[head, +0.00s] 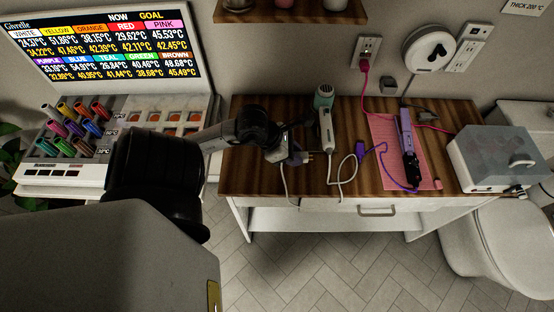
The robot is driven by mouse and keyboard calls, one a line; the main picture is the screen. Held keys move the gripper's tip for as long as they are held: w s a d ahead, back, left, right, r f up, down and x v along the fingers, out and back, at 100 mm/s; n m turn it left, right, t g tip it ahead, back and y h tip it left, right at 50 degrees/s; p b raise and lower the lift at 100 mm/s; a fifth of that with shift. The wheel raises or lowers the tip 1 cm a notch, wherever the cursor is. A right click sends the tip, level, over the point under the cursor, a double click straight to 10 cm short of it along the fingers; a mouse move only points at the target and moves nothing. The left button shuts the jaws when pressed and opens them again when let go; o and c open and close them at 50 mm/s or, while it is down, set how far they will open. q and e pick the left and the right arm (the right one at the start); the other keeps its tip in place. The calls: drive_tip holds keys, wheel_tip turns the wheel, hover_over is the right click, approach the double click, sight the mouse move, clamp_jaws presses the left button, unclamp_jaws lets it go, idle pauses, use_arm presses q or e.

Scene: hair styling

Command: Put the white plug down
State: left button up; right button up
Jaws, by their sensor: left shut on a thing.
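My left gripper (289,153) is over the left part of the wooden counter (250,177), left of the hair dryer. It is shut on the white plug (299,158), a small pale piece at its fingertips. The dark fingers partly hide the plug, and whether it touches the counter is hard to tell. A white cord (284,185) hangs below the gripper toward the counter's front edge. The hair dryer (326,125), white with a teal end, lies just right of the gripper. My right gripper is not in view.
A purple hair iron (405,132) lies on a pink mat (383,138); a purple plug (361,150) is left of it. A pink plug (366,63) sits in the wall outlet (368,46). A grey-white box (492,158) stands at right. A colour display stand is at left.

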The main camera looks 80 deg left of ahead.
use_arm(q)
drive_tip(key=s+a+f, duration=0.1)
drive_tip(key=a, duration=0.1)
drive_tip(key=s+a+f, duration=0.1)
drive_tip(key=a+f, duration=0.1)
drive_tip(key=s+a+f+p, duration=0.1)
drive_tip(key=s+a, duration=0.1)
drive_tip(key=shift+a+f, duration=0.1)
drive_tip(key=shift+f, duration=0.1)
drive_tip(key=shift+f+p, duration=0.35)
drive_tip(key=shift+f, duration=1.65)
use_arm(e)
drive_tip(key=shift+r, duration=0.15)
use_arm(q)
drive_tip(key=shift+f, duration=0.1)
drive_tip(key=shift+f+b, duration=0.3)
drive_tip(key=shift+f, duration=0.1)
drive_tip(key=shift+s+f, duration=0.1)
drive_tip(key=shift+f, duration=0.1)
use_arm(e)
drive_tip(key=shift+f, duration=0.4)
use_arm(q)
drive_tip(key=o, duration=0.9)
drive_tip(key=shift+a, duration=0.2)
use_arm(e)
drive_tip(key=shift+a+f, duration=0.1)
